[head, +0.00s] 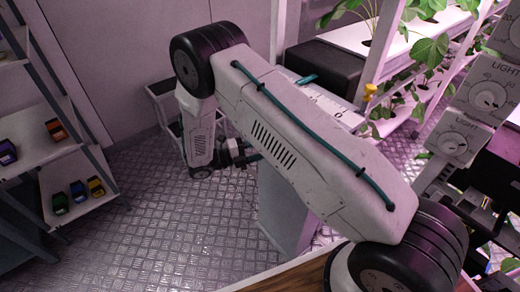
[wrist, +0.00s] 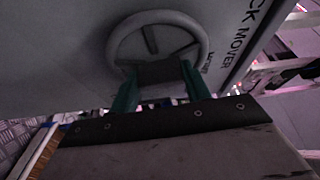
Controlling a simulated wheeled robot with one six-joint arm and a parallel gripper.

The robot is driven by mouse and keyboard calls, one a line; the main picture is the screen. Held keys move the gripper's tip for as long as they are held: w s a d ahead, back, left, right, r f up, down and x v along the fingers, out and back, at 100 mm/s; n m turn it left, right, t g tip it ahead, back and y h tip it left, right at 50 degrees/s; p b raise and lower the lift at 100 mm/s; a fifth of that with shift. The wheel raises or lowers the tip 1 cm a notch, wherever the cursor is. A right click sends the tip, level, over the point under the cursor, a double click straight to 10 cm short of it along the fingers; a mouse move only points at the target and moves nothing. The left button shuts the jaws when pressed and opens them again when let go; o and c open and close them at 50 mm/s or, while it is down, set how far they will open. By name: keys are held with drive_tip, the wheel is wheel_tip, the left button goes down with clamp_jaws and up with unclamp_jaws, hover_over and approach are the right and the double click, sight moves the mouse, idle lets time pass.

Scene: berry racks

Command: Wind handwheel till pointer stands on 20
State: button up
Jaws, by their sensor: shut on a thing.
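The handwheel (wrist: 202,40) is a grey ring with spokes on the face of a grey cabinet, which is lettered "CK MOVER" in the wrist view. My gripper (wrist: 160,82) has its two teal fingers at the near lower side of the wheel, shut on its rim around a dark part. In the head view my gripper (head: 247,157) is small and partly covered by my arm, beside the grey cabinet (head: 286,212). The wheel is hidden there. A white top with small dark marks (head: 335,108) shows behind my arm; I cannot read a pointer or number.
A shelf rack (head: 62,152) with small coloured boxes stands at the left. Plant racks (head: 375,45) and grey boxes with dials marked "LIGHT" (head: 487,96) stand at the right. The metal plate floor (head: 150,225) between is clear.

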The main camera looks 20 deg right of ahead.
drive_tip(key=n+h, duration=0.1)
drive_tip(key=n, duration=0.2)
drive_tip(key=n+t+h, duration=0.1)
drive_tip(key=n, duration=0.3)
drive_tip(key=shift+f+t, duration=0.2)
drive_tip(key=shift+t, duration=0.1)
drive_tip(key=shift+n, duration=0.3)
drive_tip(key=o, duration=1)
drive_tip(key=shift+c, duration=0.2)
drive_tip(key=v, duration=0.7)
drive_tip(key=shift+a+f, duration=0.2)
drive_tip(key=shift+a, duration=0.2)
